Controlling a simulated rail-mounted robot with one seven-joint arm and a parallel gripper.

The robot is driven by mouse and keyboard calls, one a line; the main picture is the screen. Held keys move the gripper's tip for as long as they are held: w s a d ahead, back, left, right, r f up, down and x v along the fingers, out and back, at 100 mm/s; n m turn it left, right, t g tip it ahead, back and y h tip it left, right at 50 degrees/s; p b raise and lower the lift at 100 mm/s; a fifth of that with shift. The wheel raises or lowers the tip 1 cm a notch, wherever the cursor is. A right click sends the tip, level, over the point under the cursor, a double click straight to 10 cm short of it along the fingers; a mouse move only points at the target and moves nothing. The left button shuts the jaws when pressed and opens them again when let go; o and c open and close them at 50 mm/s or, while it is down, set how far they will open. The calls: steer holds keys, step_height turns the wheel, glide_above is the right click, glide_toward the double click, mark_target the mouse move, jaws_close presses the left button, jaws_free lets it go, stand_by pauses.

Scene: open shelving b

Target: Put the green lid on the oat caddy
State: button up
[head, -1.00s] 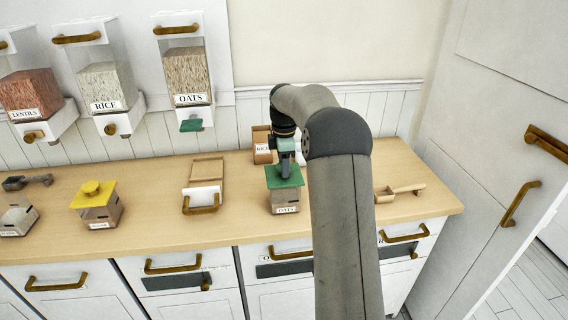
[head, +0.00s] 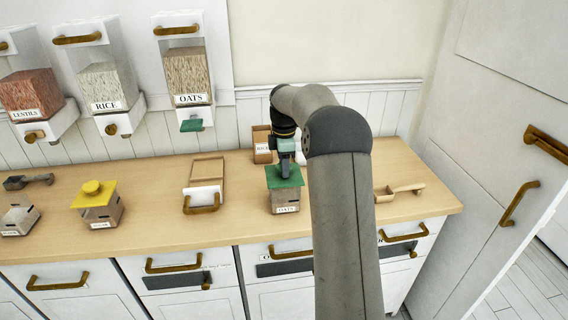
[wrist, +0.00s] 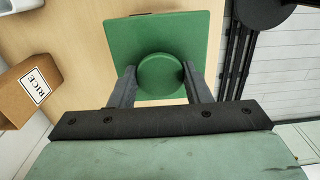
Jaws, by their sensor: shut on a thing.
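The green lid (head: 274,178) is a square plate with a round knob. It lies over the top of the oat caddy (head: 285,203), a box with an OATS label on its front. In the head view the lid appears level and in contact with the caddy's rim; any small gap is too fine to tell. My gripper (head: 284,172) is above the lid. In the wrist view the fingers of my gripper (wrist: 161,85) are shut on the knob of the green lid (wrist: 125,40), one on each side. The lid hides the caddy in the wrist view.
A RICE caddy (head: 263,144) stands open behind, near the wall. A wooden scoop (head: 398,192) lies at the right. A wooden tray (head: 207,170) lies left, and a yellow-lidded caddy (head: 97,205) stands farther left. The OATS dispenser (head: 187,75) hangs on the wall.

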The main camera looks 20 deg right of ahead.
steer(key=shift+f, duration=0.55)
stand_by(0.8)
steer(key=o, duration=1.1)
steer(key=shift+r+p, duration=2.9)
steer(key=shift+r, duration=0.7)
steer(key=shift+f, duration=0.1)
